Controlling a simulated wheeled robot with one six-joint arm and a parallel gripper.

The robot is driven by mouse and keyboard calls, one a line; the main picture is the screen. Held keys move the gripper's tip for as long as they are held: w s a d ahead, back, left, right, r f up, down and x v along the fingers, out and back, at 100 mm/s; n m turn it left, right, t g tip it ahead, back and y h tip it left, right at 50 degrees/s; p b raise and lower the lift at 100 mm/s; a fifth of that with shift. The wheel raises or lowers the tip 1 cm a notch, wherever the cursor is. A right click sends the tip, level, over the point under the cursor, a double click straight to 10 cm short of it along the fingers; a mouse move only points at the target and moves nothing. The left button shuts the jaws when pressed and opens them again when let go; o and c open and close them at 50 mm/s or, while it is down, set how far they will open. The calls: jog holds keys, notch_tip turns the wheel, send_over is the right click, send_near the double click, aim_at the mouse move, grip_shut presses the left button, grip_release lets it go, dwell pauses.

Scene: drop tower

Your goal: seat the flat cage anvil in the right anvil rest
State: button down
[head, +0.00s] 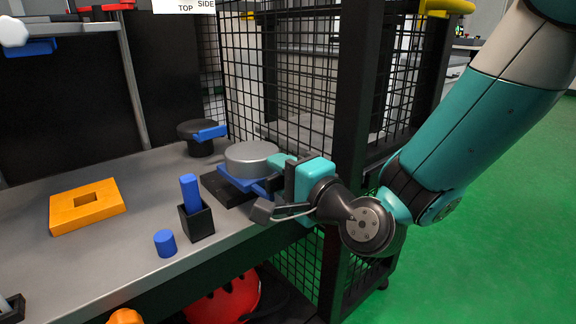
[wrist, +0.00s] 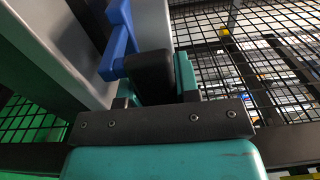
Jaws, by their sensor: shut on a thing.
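The flat cage anvil, a thick grey disc (head: 251,158) with a blue bracket under it, is at a black block (head: 222,189) on the right part of the bench. I take this block for the right anvil rest; I cannot tell whether the anvil is fully down in it. My gripper (head: 273,187) is at the anvil's right side, shut on its handle, which the fingers mostly hide. In the wrist view the blue bracket (wrist: 118,38) reaches to a dark piece between the fingers. A second anvil with a black round top (head: 199,128) and blue handle stands farther back.
An orange block (head: 86,204) with a square hole, a black holder (head: 197,223) with a blue stick, and a blue cylinder (head: 165,243) stand on the bench. A black mesh cage (head: 285,75) with a dark post rises close behind my gripper. A red helmet (head: 225,300) is below.

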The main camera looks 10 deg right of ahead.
aim_at(258, 158)
jog(key=shift+p+x, duration=2.95)
jog(key=shift+x, duration=0.45)
notch_tip(258, 158, down, 3)
jog(key=b, duration=0.3)
jog(key=shift+d+f, duration=0.1)
jog(key=shift+f, duration=0.05)
jog(key=shift+s, duration=0.1)
